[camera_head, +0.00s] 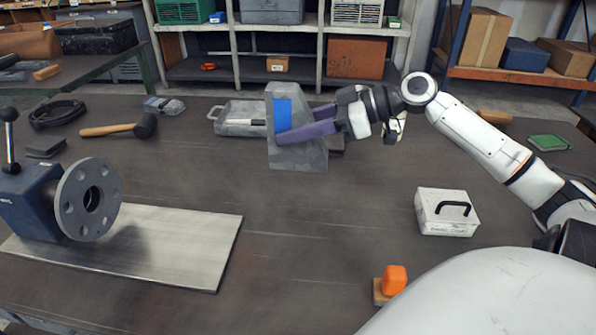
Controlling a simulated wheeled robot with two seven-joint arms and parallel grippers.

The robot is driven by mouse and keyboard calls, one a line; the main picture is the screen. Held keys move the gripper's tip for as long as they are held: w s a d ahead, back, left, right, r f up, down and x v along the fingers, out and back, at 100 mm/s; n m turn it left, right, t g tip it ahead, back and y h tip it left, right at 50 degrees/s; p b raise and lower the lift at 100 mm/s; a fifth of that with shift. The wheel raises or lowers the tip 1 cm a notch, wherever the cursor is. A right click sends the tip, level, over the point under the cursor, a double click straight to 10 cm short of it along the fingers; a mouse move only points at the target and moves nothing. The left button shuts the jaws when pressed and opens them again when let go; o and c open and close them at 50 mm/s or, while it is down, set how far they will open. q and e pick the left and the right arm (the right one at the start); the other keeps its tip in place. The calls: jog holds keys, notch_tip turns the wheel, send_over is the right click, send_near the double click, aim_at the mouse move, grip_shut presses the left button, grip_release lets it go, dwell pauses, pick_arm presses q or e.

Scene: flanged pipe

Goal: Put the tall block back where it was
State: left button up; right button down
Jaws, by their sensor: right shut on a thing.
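A tall grey block (308,156) with a blue patch on its side is in front of my right gripper (300,126), at the upper middle of the view. The gripper comes in from the right, its two purple fingers shut on the block. The block widens toward its bottom and looks roughly upright. I cannot tell for sure whether its base touches the table. Part of its side is hidden by the fingers. My left gripper is not in view.
A grey tray (225,125) lies just behind and left of the block. A mallet (120,129), a white box (446,213) and an orange piece (394,280) lie around. The middle table (320,220) is clear.

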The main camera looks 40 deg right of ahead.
aim_at(295, 168)
notch_tip(295, 168, down, 9)
jog(key=shift+w+f, duration=0.1)
dwell(0.4)
jog(key=c, duration=1.6)
grip_release()
jog(key=shift+f, duration=0.35)
jog(key=shift+c, duration=0.2)
jog(key=o, duration=0.4)
jog(key=shift+r, duration=0.1)
jog(key=shift+o, duration=0.2)
jog(key=shift+s+r, duration=0.1)
jog(key=shift+s, duration=0.1)
jog(key=v, duration=1.2)
jog(key=shift+w+r, duration=0.1)
jog(key=shift+w, duration=0.05)
